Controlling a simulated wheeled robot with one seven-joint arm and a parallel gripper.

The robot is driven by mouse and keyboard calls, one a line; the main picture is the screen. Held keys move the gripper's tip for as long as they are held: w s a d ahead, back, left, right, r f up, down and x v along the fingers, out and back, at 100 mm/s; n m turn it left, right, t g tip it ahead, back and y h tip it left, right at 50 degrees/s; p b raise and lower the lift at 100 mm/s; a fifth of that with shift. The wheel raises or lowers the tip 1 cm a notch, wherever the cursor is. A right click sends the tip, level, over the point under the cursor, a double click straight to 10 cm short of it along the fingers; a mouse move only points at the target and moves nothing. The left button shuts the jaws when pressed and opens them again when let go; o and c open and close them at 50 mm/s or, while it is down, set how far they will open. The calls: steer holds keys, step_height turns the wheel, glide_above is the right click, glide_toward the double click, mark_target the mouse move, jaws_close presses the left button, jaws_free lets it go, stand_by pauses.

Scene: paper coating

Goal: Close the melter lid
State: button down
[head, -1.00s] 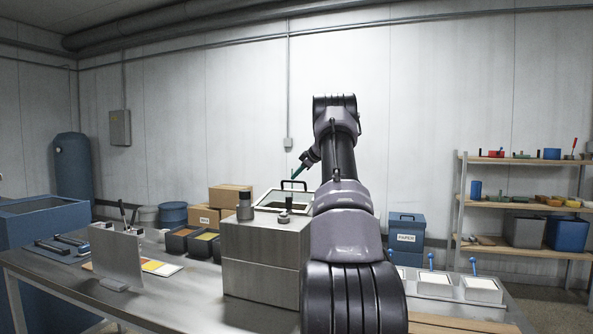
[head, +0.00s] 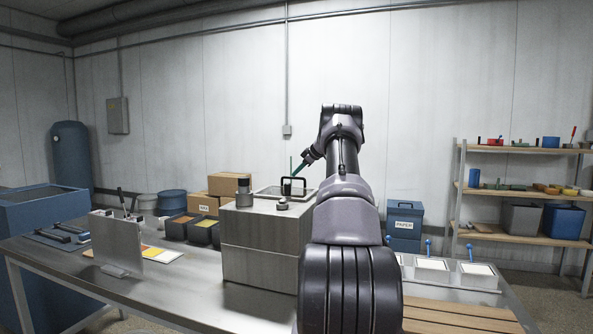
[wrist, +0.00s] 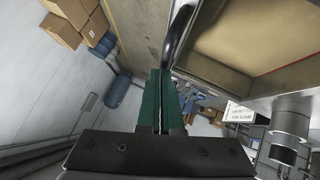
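The melter (head: 262,248) is a grey metal box on the bench. Its framed lid (head: 262,193) sits at the back of its top, at a low tilt. The lid's black handle (head: 284,187) stands up from it. My gripper (head: 298,170) has green fingers and reaches down from the right to the handle. In the wrist view the two fingers (wrist: 160,100) lie together with only a thin gap. The handle (wrist: 178,38) is beside their tips, close to or touching them, not clearly between them. A grey frame (wrist: 205,82) around a tan surface shows at right.
A dark-topped cylinder (head: 243,190) and a round knob (head: 282,205) stand on the melter top. Dark bins (head: 203,232) and cardboard boxes (head: 230,183) are behind left. Blue-handled white-topped trays (head: 432,270) are at right. An upright grey plate (head: 116,243) stands at front left.

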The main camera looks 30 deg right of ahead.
steer(key=shift+s+d+f, duration=0.1)
steer(key=shift+s+f, duration=0.05)
steer(key=shift+f, duration=0.05)
steer(key=shift+s+d+r, duration=0.15)
steer(key=shift+s+r, duration=0.05)
steer(key=shift+r, duration=0.05)
steer(key=v, duration=1)
steer(key=shift+a+r, duration=0.2)
steer(key=shift+r, duration=0.05)
